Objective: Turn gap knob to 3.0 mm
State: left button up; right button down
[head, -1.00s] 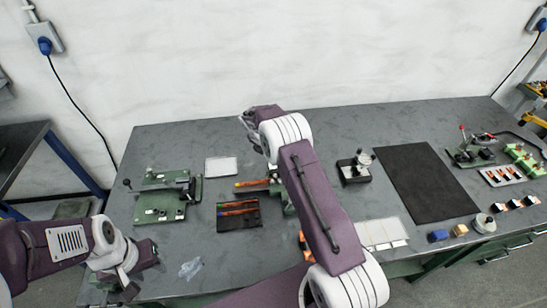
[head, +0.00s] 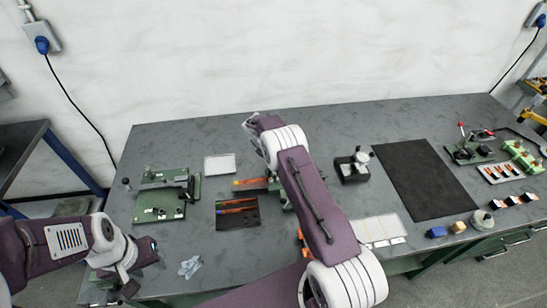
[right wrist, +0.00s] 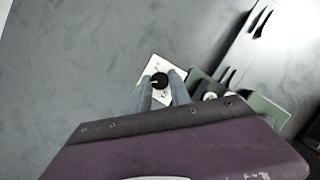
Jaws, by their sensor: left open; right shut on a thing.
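A round black knob (right wrist: 159,81) stands on a pale plate (right wrist: 152,72) beside a green fixture (right wrist: 258,108) in the right wrist view. My right gripper (right wrist: 163,83) has its two grey fingertips at the knob, one on each side, and is shut on it. The dial setting is too small to read. In the head view my right arm covers part of the green fixture (head: 276,185), and the knob cannot be made out there. My left gripper (head: 128,287) is open and empty at the table's front left edge.
A green device (head: 158,205) with a lever stands at the left, with a crumpled clear piece (head: 190,267) in front. A dark tray (head: 238,221) lies near the middle. A black mat (head: 424,182) and small parts are at the right.

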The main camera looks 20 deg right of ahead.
jog(key=m+b, duration=0.2)
jog(key=b, duration=0.1)
jog(key=shift+w+f+g+h, duration=0.25)
jog(key=shift+f+g+h, duration=0.05)
jog(key=shift+f, duration=0.05)
jog(key=shift+s+r+m+g+b, duration=0.1)
jog(key=shift+r+m+g+b, duration=0.4)
jog(key=shift+m, duration=0.5)
jog(key=c, duration=1.2)
grip_release()
jog(key=shift+f, duration=0.1)
jog(key=v, duration=0.9)
jog(key=shift+s, duration=0.1)
